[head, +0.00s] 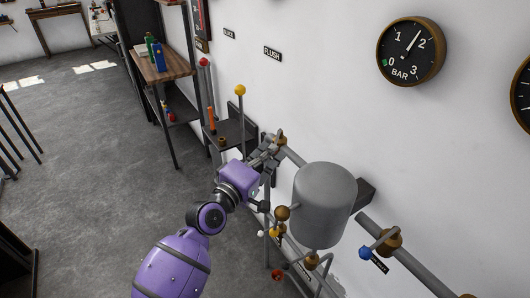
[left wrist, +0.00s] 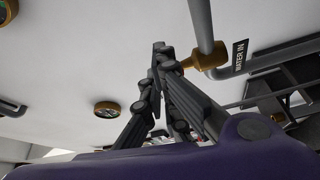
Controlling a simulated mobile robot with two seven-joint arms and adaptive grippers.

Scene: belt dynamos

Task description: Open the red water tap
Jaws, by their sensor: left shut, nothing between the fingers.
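My left gripper (head: 271,147) is shut and empty, its dark fingers up against the pipework left of the grey tank. In the left wrist view the closed fingertips (left wrist: 160,52) are beside a brass fitting (left wrist: 203,59) on a grey pipe, near a label reading "WATER IN" (left wrist: 239,56). I cannot tell whether they touch it. No red handle shows at that fitting; the fingers may hide one. A small red knob (head: 277,274) shows low down, below the tank. I cannot tell which of these is the red water tap. My right gripper is not in view.
The grey tank (head: 324,204) stands close right of the gripper. A blue-handled valve (head: 366,253) is on the pipe further right. Yellow (head: 240,90) and red (head: 204,62) ball-topped levers rise behind. A pressure gauge (head: 410,51) hangs on the wall. The floor at left is clear.

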